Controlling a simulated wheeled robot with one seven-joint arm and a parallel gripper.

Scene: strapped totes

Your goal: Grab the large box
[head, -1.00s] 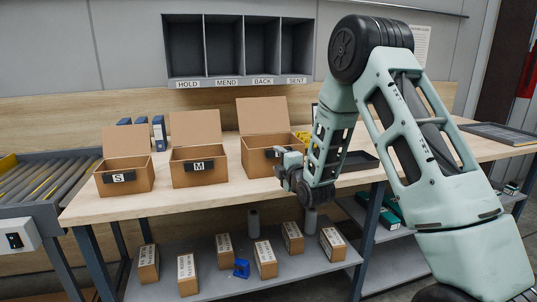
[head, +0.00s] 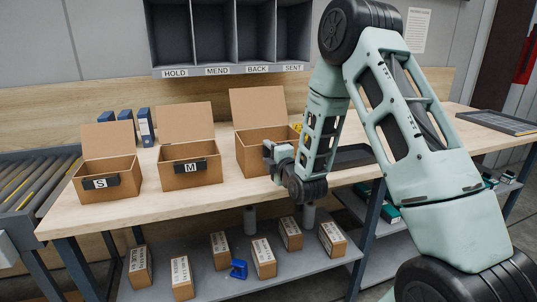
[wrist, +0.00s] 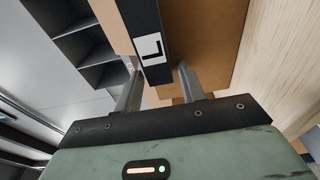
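The large box (head: 247,155) is an open brown carton with its lid raised, the rightmost of three on the bench. Its front is partly hidden by my gripper (head: 272,152). In the wrist view, the large box (wrist: 205,45) shows a black handle (wrist: 137,12) with a white L label. My gripper (wrist: 159,72) has its two fingers apart, one on each side of the handle's lower end. A gap shows beside the right finger; I cannot tell whether the left finger touches. The medium box (head: 200,178), marked M, and the small box (head: 108,192), marked S, stand to the left.
The wooden bench (head: 165,207) has a narrow free strip in front of the boxes. Grey cubbies (head: 232,72) hang on the wall behind. A roller conveyor (head: 28,180) is at the left. A lower shelf (head: 210,285) holds several small cartons and a blue object (head: 238,268).

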